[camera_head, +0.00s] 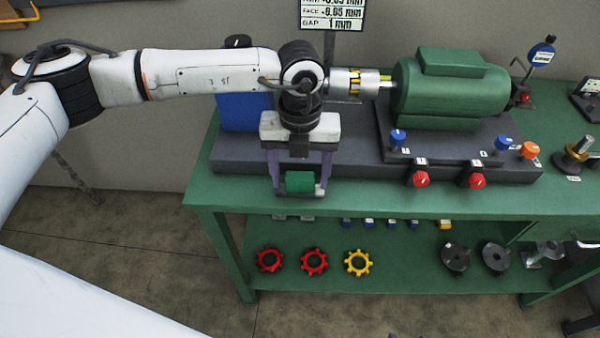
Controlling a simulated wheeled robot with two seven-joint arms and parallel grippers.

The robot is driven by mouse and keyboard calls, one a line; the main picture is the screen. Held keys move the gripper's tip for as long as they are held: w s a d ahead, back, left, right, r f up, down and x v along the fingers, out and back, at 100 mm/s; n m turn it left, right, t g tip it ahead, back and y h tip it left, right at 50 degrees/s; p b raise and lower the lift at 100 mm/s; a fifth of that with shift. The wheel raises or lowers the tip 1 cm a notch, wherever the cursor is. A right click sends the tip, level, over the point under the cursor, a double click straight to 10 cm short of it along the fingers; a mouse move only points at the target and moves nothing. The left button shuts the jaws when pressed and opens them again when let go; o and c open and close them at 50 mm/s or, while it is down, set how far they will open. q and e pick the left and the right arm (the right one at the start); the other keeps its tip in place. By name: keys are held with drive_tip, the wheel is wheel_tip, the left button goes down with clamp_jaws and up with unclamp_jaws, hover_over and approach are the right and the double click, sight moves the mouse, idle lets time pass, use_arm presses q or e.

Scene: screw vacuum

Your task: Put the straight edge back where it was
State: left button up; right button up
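My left gripper (299,188) points down at the front left of the grey base plate on the bench. Its two purple-grey fingers are spread wide. A small green block (300,181) shows between the fingertips; I cannot tell whether they press on it. I also cannot tell whether this block is part of the straight edge, and no long straight bar is clear elsewhere. My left wrist hides part of the bench behind it. My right gripper is not recognisable; only tiny purple specks show at the bottom edge.
A green motor (453,88) with a silver coupling (358,82) stands on the grey base plate (235,158). Red knobs (421,179) line its front, and a dial gauge (541,54) stands behind right. A blue block (243,112) is left. The lower shelf holds red and yellow rings (358,262).

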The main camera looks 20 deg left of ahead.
sight(300, 175)
use_arm(q)
drive_tip(key=shift+r, duration=0.2)
wheel_tip(300, 175, up, 12)
drive_tip(key=shift+b, duration=0.3)
drive_tip(key=shift+f, duration=0.1)
idle(0.5)
